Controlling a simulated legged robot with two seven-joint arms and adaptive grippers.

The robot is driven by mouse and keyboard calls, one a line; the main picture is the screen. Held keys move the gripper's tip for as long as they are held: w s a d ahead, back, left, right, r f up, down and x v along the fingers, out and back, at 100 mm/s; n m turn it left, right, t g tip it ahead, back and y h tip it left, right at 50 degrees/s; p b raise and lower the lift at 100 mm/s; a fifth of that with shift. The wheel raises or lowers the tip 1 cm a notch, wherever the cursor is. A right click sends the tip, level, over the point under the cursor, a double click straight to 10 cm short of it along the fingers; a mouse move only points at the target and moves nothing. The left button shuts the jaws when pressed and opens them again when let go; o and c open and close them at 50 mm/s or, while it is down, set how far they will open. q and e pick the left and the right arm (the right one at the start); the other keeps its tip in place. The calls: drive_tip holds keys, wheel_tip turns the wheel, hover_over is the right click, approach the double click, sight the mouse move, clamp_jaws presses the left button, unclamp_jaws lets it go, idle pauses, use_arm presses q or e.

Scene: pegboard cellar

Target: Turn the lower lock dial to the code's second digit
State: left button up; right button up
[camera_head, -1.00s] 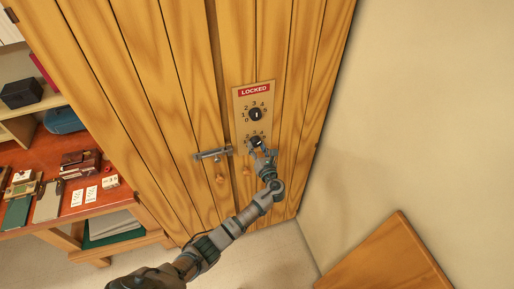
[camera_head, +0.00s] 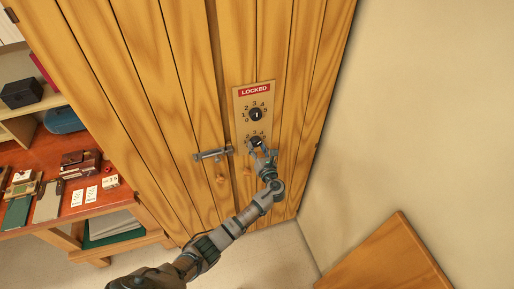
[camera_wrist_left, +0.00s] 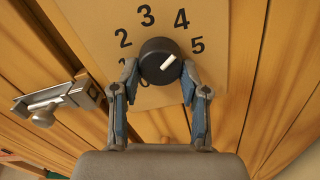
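The lower lock dial (camera_head: 256,141) is a black knob on a tan plate below the upper dial (camera_head: 255,114) on the wooden door. In the left wrist view the lower dial (camera_wrist_left: 157,58) has digits around it, and its white mark points up and right, between 4 and 5. My left gripper (camera_head: 262,153) is at this dial. In the left wrist view its fingers (camera_wrist_left: 160,72) stand on both sides of the knob and appear to touch it. A red LOCKED sign (camera_head: 255,90) tops the plate. My right gripper is out of view.
A metal bolt (camera_head: 212,154) sits on the door left of the lower dial. A red-brown desk (camera_head: 98,206) at left holds white cards (camera_head: 84,196), too small to read, and several other items. A wooden panel (camera_head: 385,262) is at lower right by the bare wall.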

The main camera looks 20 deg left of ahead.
use_arm(q)
drive_tip(key=o, duration=1.1)
drive_tip(key=shift+w+d, duration=0.1)
drive_tip(key=shift+w, duration=0.05)
drive_tip(key=v, duration=1.2)
drive_tip(key=shift+d+f, duration=0.1)
drive_tip(key=shift+o, duration=0.4)
drive_tip(key=shift+w, duration=0.1)
